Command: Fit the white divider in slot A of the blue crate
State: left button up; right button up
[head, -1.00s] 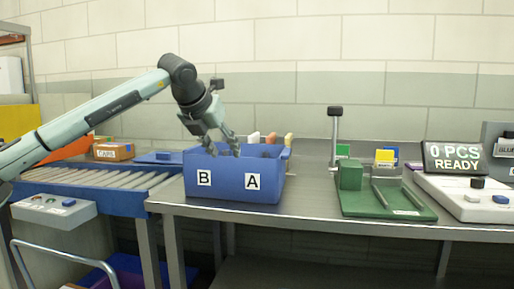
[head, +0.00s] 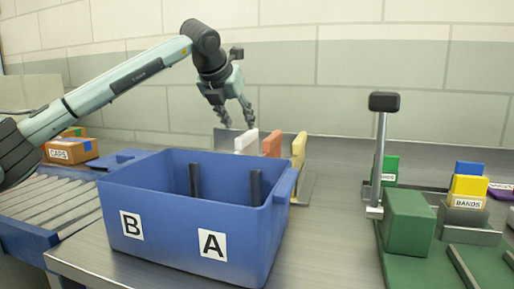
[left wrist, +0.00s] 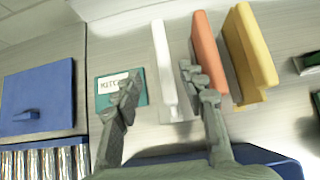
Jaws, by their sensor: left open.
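The blue crate (head: 165,233) stands on the metal bench with labels B, on the left, and A, on the right, on its front wall. Two dark upright posts show inside it. The white divider (head: 246,141) stands upright behind the crate, left of an orange and a yellow one. My left gripper (head: 238,119) is open and empty, pointing down just above the white divider. In the left wrist view the white divider (left wrist: 164,70) lies between the spread fingers, with the right finger near the orange divider. The divider's lower part is hidden by the crate in the head view.
Orange (head: 271,143) and yellow (head: 299,150) dividers stand close to the right of the white one. A roller conveyor (head: 45,215) is at left. A green fixture with a tall post (head: 381,150) is at right. Bare bench lies between crate and fixture.

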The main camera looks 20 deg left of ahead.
aim_at(246, 133)
pick_arm(q)
jog(key=shift+w, duration=0.3)
jog(key=shift+p+x, duration=0.3)
jog(key=shift+x, duration=0.75)
jog(key=x, duration=0.2)
jog(key=p+x, duration=0.1)
jog(key=x, duration=0.2)
jog(key=shift+s+d+f, duration=0.1)
jog(key=shift+d+f, duration=0.05)
jog(key=shift+d, duration=0.1)
grip_shut()
pick_arm(e)
jog(key=f, duration=0.2)
jog(key=s+f, duration=0.1)
jog(key=f, duration=0.1)
jog(key=shift+s+a+f, duration=0.15)
